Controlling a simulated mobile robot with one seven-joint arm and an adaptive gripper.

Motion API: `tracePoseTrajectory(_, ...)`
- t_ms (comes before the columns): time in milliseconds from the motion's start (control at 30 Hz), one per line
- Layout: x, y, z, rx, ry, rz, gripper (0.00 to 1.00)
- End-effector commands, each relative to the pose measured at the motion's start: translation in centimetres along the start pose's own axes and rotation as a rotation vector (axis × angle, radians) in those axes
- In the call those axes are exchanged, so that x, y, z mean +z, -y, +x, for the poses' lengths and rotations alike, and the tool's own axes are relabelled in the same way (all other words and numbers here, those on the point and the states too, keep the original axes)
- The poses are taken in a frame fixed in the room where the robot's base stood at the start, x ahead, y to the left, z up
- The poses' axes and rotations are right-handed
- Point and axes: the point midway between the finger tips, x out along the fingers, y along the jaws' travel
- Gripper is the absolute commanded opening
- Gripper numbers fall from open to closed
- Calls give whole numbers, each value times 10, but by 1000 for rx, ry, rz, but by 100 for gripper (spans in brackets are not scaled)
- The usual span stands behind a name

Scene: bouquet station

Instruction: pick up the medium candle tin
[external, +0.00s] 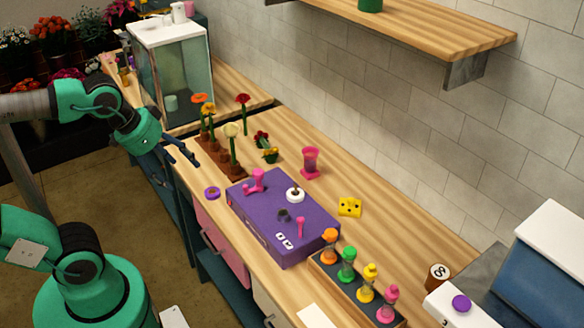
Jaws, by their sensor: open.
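I cannot tell for certain which thing is the medium candle tin. A small pale cylinder (170,103) stands inside the glass-fronted cabinet (158,32) at the back left. A white cylinder (178,13) and a smaller pinkish one (189,8) stand on the cabinet's top. My gripper (186,154) is open and appears empty. It hangs near the left edge of the wooden counter, in front of and below the cabinet, left of the potted flowers, and apart from all these cylinders.
Flowers in a brown planter (222,161) stand close right of my gripper. A purple box (262,213), a pink cup (310,162), a yellow block (350,207) and a tray of colored timers (330,275) occupy the counter (400,235). A shelf (440,28) overhangs the back.

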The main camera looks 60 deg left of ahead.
Motion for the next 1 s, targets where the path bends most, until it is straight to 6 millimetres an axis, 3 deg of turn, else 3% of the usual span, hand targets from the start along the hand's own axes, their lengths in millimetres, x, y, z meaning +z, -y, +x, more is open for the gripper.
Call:
tracePoseTrajectory(467, -119, -39, -16, 30, 60, 24, 68)
tracePoseTrajectory(1000, -242, -111, 6, 55, 130, 51, 68)
